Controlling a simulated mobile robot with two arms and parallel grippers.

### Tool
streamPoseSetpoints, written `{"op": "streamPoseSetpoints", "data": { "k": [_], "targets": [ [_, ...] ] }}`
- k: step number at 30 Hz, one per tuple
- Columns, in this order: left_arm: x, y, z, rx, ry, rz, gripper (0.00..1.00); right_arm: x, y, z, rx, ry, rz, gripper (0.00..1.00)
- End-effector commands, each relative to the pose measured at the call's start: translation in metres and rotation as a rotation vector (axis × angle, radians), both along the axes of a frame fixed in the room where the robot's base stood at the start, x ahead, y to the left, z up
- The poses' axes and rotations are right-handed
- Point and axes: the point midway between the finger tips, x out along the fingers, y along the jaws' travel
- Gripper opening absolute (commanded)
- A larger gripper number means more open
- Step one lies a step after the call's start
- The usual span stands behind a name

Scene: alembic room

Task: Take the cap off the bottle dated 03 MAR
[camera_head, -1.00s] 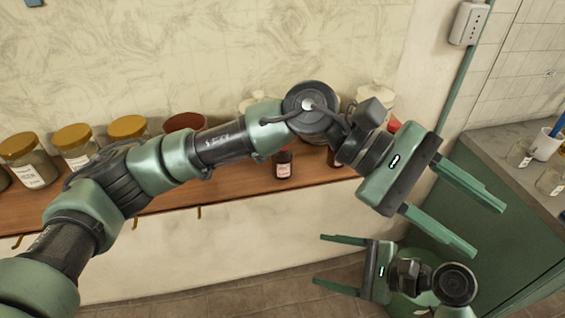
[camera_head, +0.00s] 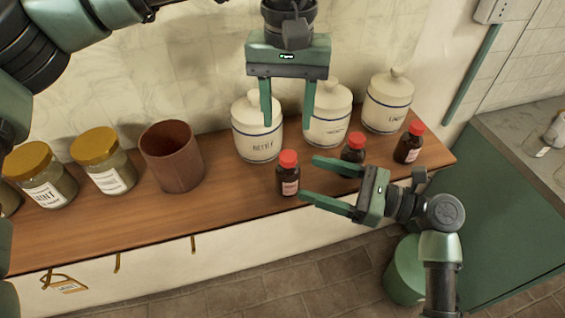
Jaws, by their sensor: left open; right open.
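Three small brown bottles with red caps stand upright on the wooden shelf: a left bottle (camera_head: 287,179), a middle bottle (camera_head: 353,149) and a right bottle (camera_head: 409,146). Each has a pale label, too small to read a date. My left gripper (camera_head: 288,122) is open and empty, pointing down above and behind the left bottle, in front of the white jars. My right gripper (camera_head: 308,178) is open and points left at the shelf's front edge. Its fingers lie between the left and middle bottles in the picture and partly cover the middle one.
White lidded jars (camera_head: 386,101) stand along the back wall. A brown cup (camera_head: 172,160) and gold-lidded glass jars (camera_head: 103,163) are at the left. Hooks line the shelf (camera_head: 229,205) front, one holding a tag. A green cabinet (camera_head: 500,215) stands at the right.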

Motion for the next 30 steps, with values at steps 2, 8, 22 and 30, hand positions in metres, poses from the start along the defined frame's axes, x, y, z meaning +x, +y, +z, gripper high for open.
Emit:
{"op": "streamPoseSetpoints", "data": {
  "k": [2, 8, 22, 30],
  "targets": [
    [-0.001, -0.001, 0.000, 0.000, 0.000, -0.002, 0.47, 0.003, 0.010, 0.001, 0.005, -0.002, 0.001, 0.71],
    [0.000, -0.001, 0.000, -0.002, 0.001, -0.001, 0.47, 0.014, 0.040, 0.001, 0.004, 0.000, 0.003, 0.71],
    [-0.001, -0.001, 0.000, -0.002, 0.001, -0.001, 0.47, 0.024, 0.067, 0.000, -0.001, 0.000, 0.000, 0.71],
    [-0.001, -0.001, 0.000, -0.002, 0.001, -0.001, 0.47, 0.024, 0.067, 0.000, -0.001, 0.000, 0.001, 0.26]
  ]
}}
